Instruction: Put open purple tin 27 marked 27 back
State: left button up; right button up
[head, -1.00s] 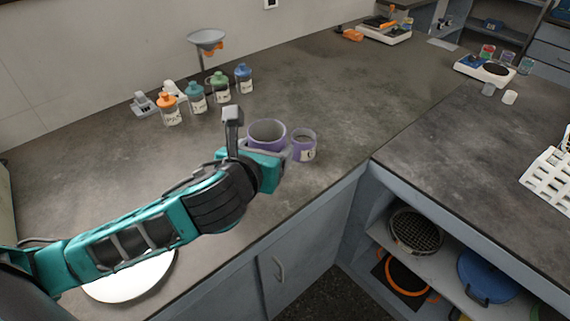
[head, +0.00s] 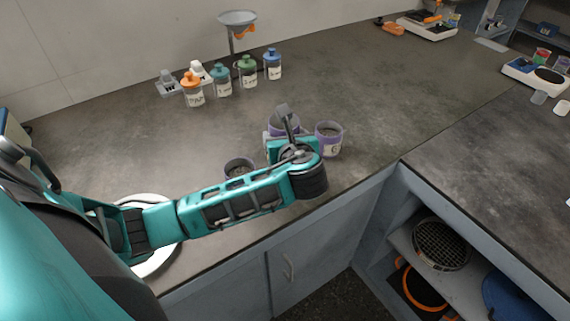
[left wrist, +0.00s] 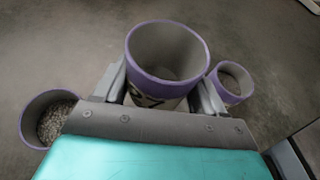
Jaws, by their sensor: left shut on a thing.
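My left gripper (head: 281,136) is shut on an open purple tin (head: 284,122), partly hidden by the wrist in the head view. In the left wrist view the held tin (left wrist: 168,52) stands between the two fingers and its inside looks empty. Its pale label has dark marks that I cannot read for sure. A second purple tin (head: 329,140) stands close to its right on the counter; it also shows in the left wrist view (left wrist: 231,88). A third purple tin (head: 239,167) with grey grains stands to the left, behind my forearm. My right gripper is out of view.
Several capped bottles (head: 221,82) and a funnel stand (head: 237,20) are at the back by the wall. A round white plate (head: 166,257) lies under my arm at the front left. Counter (head: 390,95) to the right and behind the tins is clear. Shelves with sieves (head: 441,245) are below right.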

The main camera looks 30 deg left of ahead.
pick_arm(q)
notch_tip(320, 180, down, 6)
jog(key=shift+f+b, duration=0.25)
jog(key=shift+b, duration=0.45)
jog(key=shift+f, duration=0.3)
jog(key=o, duration=1.1)
jog(key=shift+d+r, duration=0.1)
jog(key=p+v, duration=0.2)
jog(key=v, duration=0.9)
jog(key=shift+s+d, duration=0.3)
jog(key=shift+s, duration=0.05)
